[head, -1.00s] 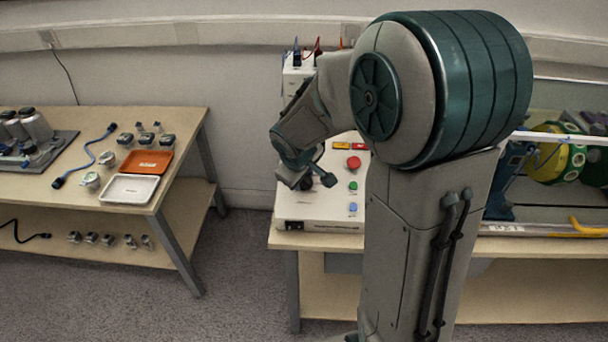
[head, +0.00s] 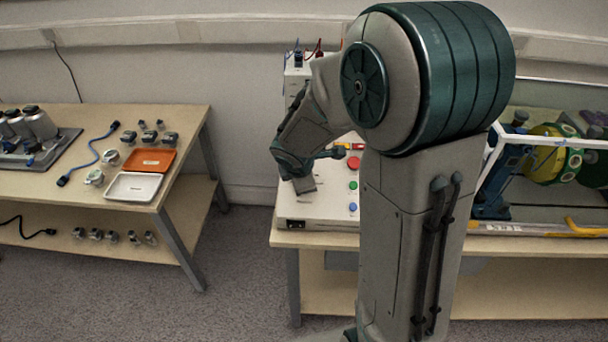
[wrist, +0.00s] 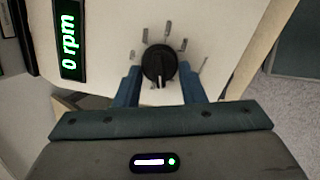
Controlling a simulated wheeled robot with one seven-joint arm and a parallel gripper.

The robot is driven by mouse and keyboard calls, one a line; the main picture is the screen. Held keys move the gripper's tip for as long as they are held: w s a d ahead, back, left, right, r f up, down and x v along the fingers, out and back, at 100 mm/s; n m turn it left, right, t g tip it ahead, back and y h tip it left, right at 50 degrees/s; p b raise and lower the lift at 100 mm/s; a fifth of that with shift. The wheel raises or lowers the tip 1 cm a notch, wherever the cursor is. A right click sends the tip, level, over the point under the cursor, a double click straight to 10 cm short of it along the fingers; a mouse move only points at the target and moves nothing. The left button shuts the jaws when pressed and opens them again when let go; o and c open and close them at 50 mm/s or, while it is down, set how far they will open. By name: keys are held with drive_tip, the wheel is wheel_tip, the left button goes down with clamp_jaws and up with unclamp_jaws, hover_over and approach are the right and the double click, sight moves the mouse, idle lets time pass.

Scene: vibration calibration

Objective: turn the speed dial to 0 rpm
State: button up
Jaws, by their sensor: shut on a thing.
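The black speed dial (wrist: 159,66) is in the middle of the wrist view, on a pale panel with several grey tick marks around it. Its white pointer line points down in that view. My gripper (wrist: 160,80) has its blue fingers on both sides of the dial and is shut on it. A display (wrist: 70,40) beside the dial reads "0 rpm" in green. In the head view my gripper (head: 302,185) is over the white control box (head: 318,212), and my arm hides the dial.
The control box carries a red button (head: 353,163) and smaller green and blue buttons. A framed rig with a yellow and green drum (head: 548,155) stands to the right. The left table holds an orange tray (head: 149,160) and a white tray (head: 134,186).

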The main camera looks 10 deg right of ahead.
drive_tip(key=n, duration=0.3)
drive_tip(key=n+p, duration=0.1)
drive_tip(key=n, duration=0.1)
drive_tip(key=shift+s+f, duration=0.15)
drive_tip(key=shift+s, duration=0.1)
drive_tip(key=shift+n, duration=0.3)
drive_tip(key=o, duration=1)
drive_tip(key=shift+c, duration=0.2)
drive_tip(key=shift+s+a+r+p, duration=0.1)
drive_tip(key=shift+r+p, duration=0.3)
drive_tip(key=shift+r, duration=0.1)
drive_tip(key=p+v, duration=0.5)
drive_tip(key=v, duration=0.8)
drive_tip(key=shift+s+f, duration=0.15)
drive_tip(key=shift+s, duration=0.05)
